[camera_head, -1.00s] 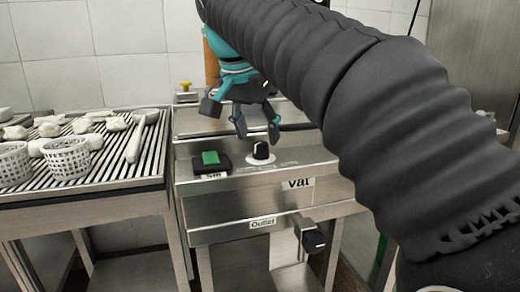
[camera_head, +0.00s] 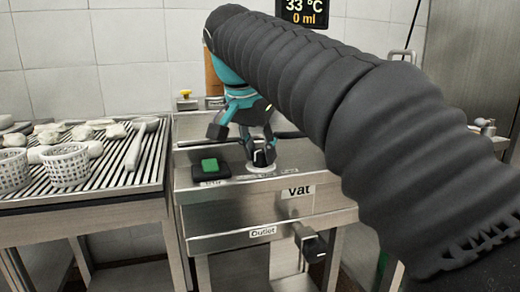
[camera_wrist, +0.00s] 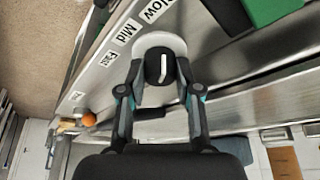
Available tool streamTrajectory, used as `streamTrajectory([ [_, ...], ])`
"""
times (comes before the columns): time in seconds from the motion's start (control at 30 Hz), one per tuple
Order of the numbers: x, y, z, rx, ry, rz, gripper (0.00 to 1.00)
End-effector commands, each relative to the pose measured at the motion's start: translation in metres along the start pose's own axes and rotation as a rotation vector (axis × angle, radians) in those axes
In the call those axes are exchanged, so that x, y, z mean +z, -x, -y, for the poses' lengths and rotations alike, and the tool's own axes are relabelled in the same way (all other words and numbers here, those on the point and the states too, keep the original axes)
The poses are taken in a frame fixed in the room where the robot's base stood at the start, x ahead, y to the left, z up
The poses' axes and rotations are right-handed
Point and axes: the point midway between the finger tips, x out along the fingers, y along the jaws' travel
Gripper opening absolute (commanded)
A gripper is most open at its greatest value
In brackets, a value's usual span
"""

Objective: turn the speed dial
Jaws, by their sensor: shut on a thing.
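The speed dial (camera_wrist: 158,66) is a black knob with a white pointer line on a round white base. It stands on the sloped steel panel of the vat (camera_head: 245,205). In the wrist view, labels Slow, Mid and Fast (camera_wrist: 111,57) run beside it, and the pointer line lies nearly upright in the picture. My gripper (camera_wrist: 159,80) has one finger on each side of the knob and is shut on it. In the head view, my gripper (camera_head: 263,155) hides most of the knob; the white base (camera_head: 262,170) shows below.
A green button (camera_head: 209,165) on a black block sits left of the dial. An outlet valve with a black handle (camera_head: 312,246) is below the panel. A slatted table (camera_head: 90,200) with white perforated baskets (camera_head: 68,166) stands left. A display (camera_head: 304,14) reads 33 °C, 0 ml.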

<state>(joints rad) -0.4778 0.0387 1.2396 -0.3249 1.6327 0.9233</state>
Motion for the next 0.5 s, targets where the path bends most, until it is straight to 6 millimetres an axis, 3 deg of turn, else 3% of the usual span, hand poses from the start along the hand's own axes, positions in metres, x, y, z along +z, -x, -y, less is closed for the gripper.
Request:
streamTrajectory([
  [0.27, -0.0003, 0.0003, -0.0009, -0.022, 0.057, 0.001, 0.0],
  [0.5, -0.0005, 0.0008, -0.002, -0.085, 0.206, 0.002, 0.0],
])
